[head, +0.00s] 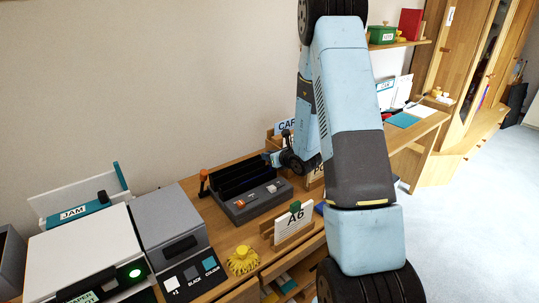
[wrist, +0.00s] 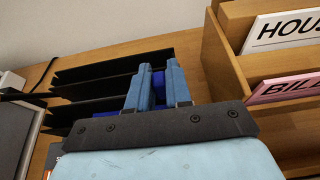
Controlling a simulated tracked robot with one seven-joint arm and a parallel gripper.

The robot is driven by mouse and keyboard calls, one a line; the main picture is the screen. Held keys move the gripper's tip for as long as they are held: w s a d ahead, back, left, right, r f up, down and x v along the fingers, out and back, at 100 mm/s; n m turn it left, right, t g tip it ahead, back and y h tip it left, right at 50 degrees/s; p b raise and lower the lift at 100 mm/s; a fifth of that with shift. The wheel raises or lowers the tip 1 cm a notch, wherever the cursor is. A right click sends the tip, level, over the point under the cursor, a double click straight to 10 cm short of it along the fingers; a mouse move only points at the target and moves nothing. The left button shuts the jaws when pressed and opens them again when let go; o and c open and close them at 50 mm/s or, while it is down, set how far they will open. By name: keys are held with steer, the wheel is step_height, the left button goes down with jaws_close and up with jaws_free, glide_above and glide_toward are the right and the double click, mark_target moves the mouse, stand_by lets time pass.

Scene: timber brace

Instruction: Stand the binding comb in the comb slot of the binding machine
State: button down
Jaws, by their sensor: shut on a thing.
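The binding machine (head: 240,212) is a dark grey unit with upright black plates, on the wooden desk left of my arm. Its black plates also show in the wrist view (wrist: 95,75). My gripper (head: 268,158) is at the machine's back right. In the wrist view my gripper (wrist: 155,76) has its two light blue fingers shut on a dark blue piece, seemingly the binding comb (wrist: 158,82). The fingers lie over the black plates. The comb's lower end is hidden, so I cannot tell whether it is in a slot.
A wooden sorter (wrist: 225,60) with labelled cards stands close right of the fingers. An A6 card holder (head: 293,222) and a yellow item (head: 243,260) are in front of the machine. A grey-and-white printer (head: 85,250) stands at left.

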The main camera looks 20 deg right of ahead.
steer(key=shift+f, duration=1.25)
steer(key=shift+c, duration=2.4)
jaws_free()
steer(key=shift+r, duration=4)
